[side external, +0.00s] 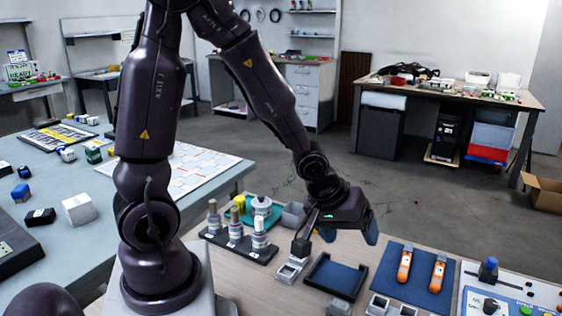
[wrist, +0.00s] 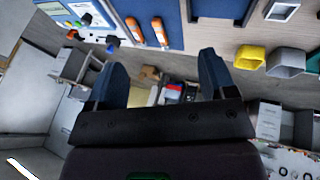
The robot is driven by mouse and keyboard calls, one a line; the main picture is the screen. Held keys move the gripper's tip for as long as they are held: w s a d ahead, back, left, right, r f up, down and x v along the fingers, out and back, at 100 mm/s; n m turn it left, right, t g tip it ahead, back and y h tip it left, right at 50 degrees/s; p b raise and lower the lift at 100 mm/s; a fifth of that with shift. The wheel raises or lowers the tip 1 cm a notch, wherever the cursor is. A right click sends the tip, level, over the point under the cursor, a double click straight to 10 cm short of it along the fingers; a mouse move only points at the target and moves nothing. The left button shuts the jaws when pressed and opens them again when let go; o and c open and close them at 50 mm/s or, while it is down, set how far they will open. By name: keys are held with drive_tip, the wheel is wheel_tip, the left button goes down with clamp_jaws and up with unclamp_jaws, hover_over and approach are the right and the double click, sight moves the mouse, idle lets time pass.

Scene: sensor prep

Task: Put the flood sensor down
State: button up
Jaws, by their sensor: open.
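My gripper (side external: 349,236) is raised over the back edge of the near bench. Its two blue fingers are wide apart. In the wrist view my gripper (wrist: 160,68) has nothing between its fingers, only distant background. I cannot tell for certain which object is the flood sensor. A dark shallow tray (side external: 351,278) with a blue inside stands below and in front of my gripper and looks empty. Two orange-and-white devices (side external: 405,265) lie on a blue mat (side external: 421,273) to the right; they also show in the wrist view (wrist: 136,31).
A black rack (side external: 226,249) with several grey-and-white cylinders stands left of the dark tray. A light-coloured socket block (side external: 290,271) sits between them. A panel (side external: 515,292) with a blue knob is at the far right. Open floor lies behind the bench.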

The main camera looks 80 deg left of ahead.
drive_tip(key=s+d+r+m, duration=0.1)
drive_tip(key=s+r+m, duration=0.8)
drive_tip(key=s+r, duration=0.4)
drive_tip(key=shift+r, duration=1.75)
